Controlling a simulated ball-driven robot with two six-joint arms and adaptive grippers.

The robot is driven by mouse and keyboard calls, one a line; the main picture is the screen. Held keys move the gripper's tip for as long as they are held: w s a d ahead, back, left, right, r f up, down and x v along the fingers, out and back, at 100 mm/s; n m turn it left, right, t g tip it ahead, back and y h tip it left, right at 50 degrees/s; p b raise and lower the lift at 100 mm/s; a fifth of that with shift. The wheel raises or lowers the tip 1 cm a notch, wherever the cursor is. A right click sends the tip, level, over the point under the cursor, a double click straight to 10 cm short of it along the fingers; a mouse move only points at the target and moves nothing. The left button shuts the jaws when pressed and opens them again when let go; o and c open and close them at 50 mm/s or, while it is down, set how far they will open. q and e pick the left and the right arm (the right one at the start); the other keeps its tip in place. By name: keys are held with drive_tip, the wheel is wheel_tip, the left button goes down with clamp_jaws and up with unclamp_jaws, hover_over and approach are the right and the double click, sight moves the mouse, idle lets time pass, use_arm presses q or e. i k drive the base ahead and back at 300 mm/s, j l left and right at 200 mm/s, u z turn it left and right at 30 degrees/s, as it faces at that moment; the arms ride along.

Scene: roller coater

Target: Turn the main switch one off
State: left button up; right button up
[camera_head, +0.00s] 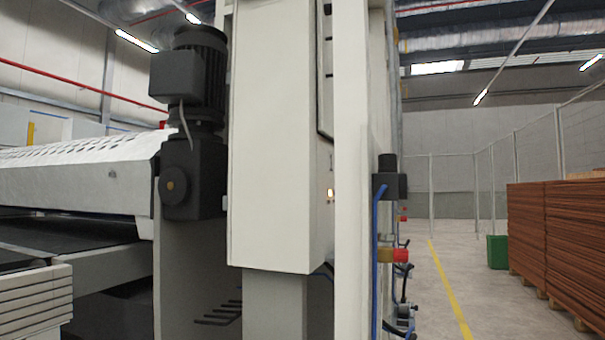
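No switch that I can surely name as main switch one shows in the head view. A tall light-grey cabinet (278,140) of the machine stands close in front of me. Its right side face is seen at a steep angle and carries a small lit element (330,194) and dark edges of a panel, too narrow to make out. A red knob-like part on a yellow body (394,255) sits low on the machine's right side; I cannot tell what it is. Neither of my grippers is in view.
A dark motor and gearbox (190,120) and a conveyor (65,235) are at left. Black prongs (220,314) stick out low beside the cabinet. At right, open floor with a yellow line (452,295) runs back to a green bin (497,252), stacked brown boards (560,240) and a fence.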

sight(279, 203)
drive_tip(key=i+l+u, duration=0.25)
drive_tip(key=l+u, duration=0.25)
drive_tip(key=i+l+u, duration=0.1)
drive_tip(key=l+u, duration=0.15)
drive_tip(key=l, duration=0.2)
drive_tip(key=l+u, duration=0.25)
drive_tip(key=i+l, duration=0.05)
drive_tip(key=l, duration=0.05)
